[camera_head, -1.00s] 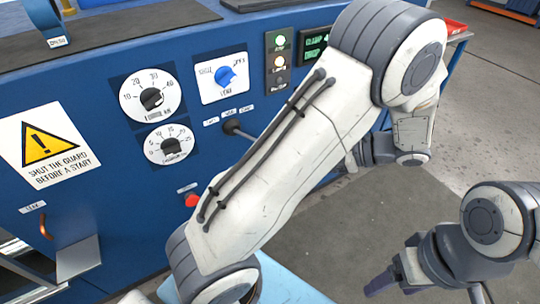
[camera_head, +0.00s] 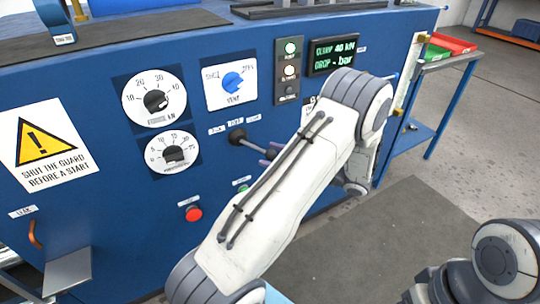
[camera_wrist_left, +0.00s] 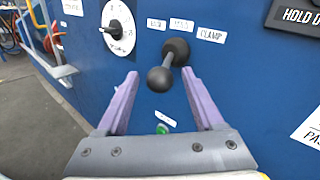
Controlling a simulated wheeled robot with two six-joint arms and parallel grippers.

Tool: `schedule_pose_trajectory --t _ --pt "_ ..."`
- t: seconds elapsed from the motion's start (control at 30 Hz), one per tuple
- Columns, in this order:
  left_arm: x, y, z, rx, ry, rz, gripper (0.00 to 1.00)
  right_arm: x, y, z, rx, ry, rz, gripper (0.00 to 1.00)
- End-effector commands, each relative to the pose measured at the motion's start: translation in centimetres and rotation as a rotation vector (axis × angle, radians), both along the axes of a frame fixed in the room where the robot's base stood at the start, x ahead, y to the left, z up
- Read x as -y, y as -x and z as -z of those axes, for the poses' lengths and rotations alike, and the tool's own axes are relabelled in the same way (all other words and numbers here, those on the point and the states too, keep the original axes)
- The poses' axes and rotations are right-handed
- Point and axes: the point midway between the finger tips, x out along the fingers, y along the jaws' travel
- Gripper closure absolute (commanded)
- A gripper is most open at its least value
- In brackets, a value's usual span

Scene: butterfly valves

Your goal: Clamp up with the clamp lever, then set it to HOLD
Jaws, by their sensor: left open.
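The clamp lever (camera_head: 238,135), a dark knob-ended rod on a round base, sticks out of the blue panel below three small labels. In the left wrist view the lever (camera_wrist_left: 161,79) points towards the camera, and the right-hand label reads CLAMP (camera_wrist_left: 211,35); the other two are hard to read. My left gripper (camera_wrist_left: 160,75) is open, its two purple fingers on either side of the knob with gaps. In the head view the left gripper (camera_head: 270,152) is mostly hidden by my forearm. The green display (camera_head: 334,52) reads CLAMP 40 kN and DROP - bar. My right gripper is out of view.
A red button (camera_head: 193,214) and a green button (camera_wrist_left: 162,129) are below. Open floor (camera_head: 370,245) lies to the right, with a side table (camera_head: 437,57) behind.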

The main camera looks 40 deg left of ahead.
Motion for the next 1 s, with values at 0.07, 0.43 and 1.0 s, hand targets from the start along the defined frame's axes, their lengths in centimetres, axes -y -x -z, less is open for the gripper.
schedule_pose_trajectory --t 0.07,0.43,1.0 --pt "-0.73 0.22 0.02 0.0 0.0 -0.001 0.31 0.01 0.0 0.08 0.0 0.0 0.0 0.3" --pt "-1.29 0.34 0.01 0.0 0.001 0.0 0.31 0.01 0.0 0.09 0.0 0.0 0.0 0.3" --pt "-1.24 0.33 0.01 0.0 0.001 0.0 1.0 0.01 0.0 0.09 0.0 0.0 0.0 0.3"
